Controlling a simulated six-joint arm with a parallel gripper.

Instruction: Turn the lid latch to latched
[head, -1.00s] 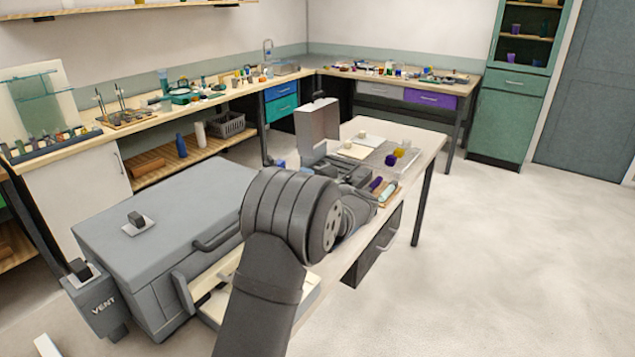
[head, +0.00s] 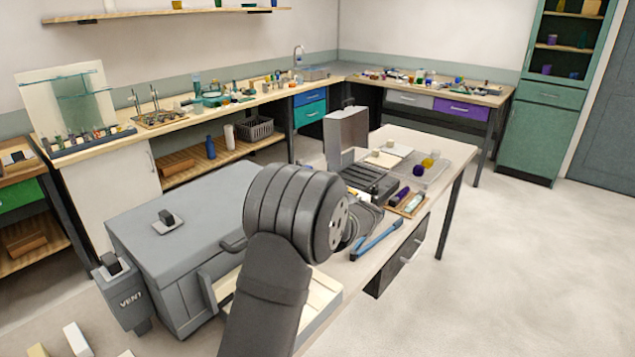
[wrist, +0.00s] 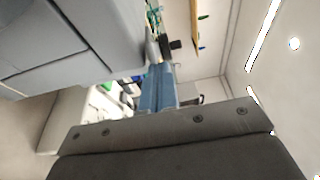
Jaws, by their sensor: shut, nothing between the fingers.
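The lid latch (head: 166,222) is a small black knob on a pale square plate, on top of the big grey box (head: 200,200) at the left of the head view. Nothing touches it. In the wrist view a grey box side (wrist: 65,35) fills the upper left, and I cannot make out the latch there. My gripper (wrist: 160,78) shows in the wrist view as shut, blue-grey fingers above its dark body, with nothing held. In the head view my arm stands right of the box and hides most of the gripper's surroundings.
A vent unit (head: 128,300) with its own black knob hangs on the box's front left. A lid handle (head: 232,243) sticks out toward my arm. A blue bar (head: 375,240) shows at the table's front edge. The table (head: 440,150) holds an upright grey case (head: 346,135) and several small items.

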